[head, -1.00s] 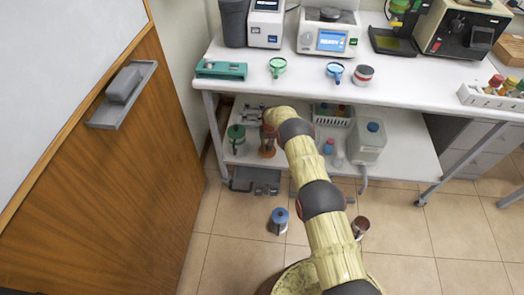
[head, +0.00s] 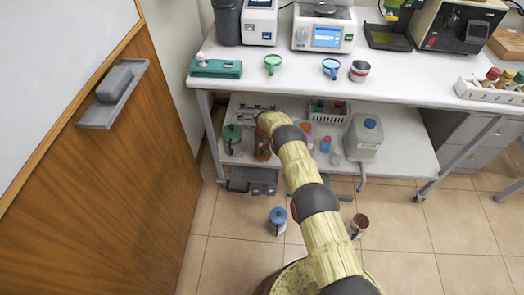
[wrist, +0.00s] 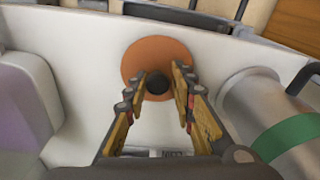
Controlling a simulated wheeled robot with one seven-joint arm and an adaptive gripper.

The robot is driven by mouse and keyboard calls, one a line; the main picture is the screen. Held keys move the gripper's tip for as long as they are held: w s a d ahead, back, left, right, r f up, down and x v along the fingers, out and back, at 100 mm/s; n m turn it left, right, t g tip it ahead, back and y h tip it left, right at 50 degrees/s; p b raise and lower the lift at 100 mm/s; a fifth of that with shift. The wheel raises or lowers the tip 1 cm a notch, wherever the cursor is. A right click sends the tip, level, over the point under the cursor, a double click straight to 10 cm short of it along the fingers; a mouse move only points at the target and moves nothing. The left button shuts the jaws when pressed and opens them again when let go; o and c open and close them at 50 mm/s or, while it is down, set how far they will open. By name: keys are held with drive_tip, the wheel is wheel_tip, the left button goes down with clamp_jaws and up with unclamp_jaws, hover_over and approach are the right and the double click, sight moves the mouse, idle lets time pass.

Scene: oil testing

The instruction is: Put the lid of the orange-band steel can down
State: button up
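The orange lid (wrist: 140,52), a round disc with a black knob, lies flat on the white lower shelf in the wrist view. It shows as an orange patch (head: 262,156) under my gripper in the head view. My gripper (wrist: 160,70) points down at it, with its fingertips on either side of the knob. The fingers look apart, with a small gap on the knob's right. An open steel can (head: 357,229) with a reddish-brown rim stands low in front of the bench; I cannot make out its band.
A green-banded steel can (wrist: 255,100) stands close to the right of my gripper in the wrist view. A pale purple and white container (wrist: 25,110) is at the left. A large jug (head: 363,140) stands further right on the shelf. A blue-lidded can (head: 277,219) stands low in front.

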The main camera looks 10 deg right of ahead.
sight(263, 151)
drive_tip(key=shift+o, duration=1.2)
drive_tip(key=r+p, duration=0.1)
drive_tip(key=r, duration=0.1)
drive_tip(key=r+p, duration=0.1)
drive_tip(key=r, duration=0.2)
drive_tip(key=r+p, duration=0.1)
drive_tip(key=r, duration=0.1)
drive_tip(key=shift+s+d+r, duration=0.1)
drive_tip(key=shift+s+r, duration=0.25)
drive_tip(key=shift+s, duration=0.05)
